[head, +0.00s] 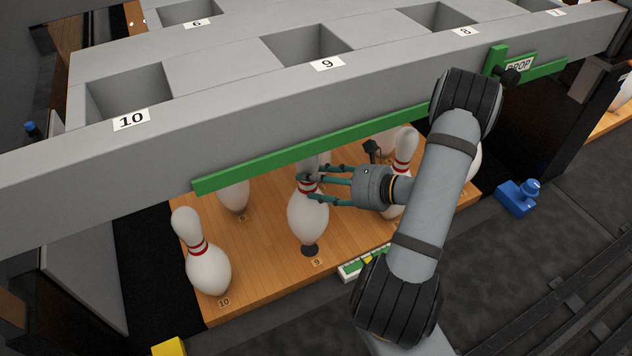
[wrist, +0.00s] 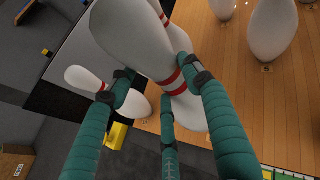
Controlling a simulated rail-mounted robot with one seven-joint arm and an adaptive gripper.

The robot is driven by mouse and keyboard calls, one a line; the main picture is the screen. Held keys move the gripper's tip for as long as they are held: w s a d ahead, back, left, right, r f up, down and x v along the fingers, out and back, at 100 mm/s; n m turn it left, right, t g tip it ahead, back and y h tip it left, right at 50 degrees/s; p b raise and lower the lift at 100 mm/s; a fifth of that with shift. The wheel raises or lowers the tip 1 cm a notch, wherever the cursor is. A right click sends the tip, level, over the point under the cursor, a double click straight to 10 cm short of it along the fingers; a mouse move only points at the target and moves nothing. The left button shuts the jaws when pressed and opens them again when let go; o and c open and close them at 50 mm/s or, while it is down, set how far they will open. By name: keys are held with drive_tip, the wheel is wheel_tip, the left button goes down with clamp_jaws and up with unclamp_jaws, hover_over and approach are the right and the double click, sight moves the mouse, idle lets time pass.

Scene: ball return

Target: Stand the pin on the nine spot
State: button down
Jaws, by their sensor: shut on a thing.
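The held pin (head: 308,218) is white with red neck bands and stands roughly upright, head up, over the nine spot (head: 310,250). My gripper (head: 309,187) comes from the right and is shut around its neck. The dark spot shows just below the pin's base; I cannot tell whether they touch. The small 9 label (head: 317,262) lies in front. In the wrist view, the teal fingers close around the banded neck of the held pin (wrist: 135,38).
A pin (head: 208,270) stands left by the ten label. Another pin (head: 234,196) stands behind, and others stand right, partly behind my arm. The grey rack (head: 230,130) with its green bar (head: 300,153) overhangs the wooden deck (head: 262,270). A yellow block (head: 169,347) lies front left.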

drive_tip(key=shift+f+b, duration=2.5)
drive_tip(key=shift+f, duration=0.8)
drive_tip(key=c, duration=1.2)
unclamp_jaws()
drive_tip(key=o, duration=0.4)
drive_tip(key=shift+o, duration=0.3)
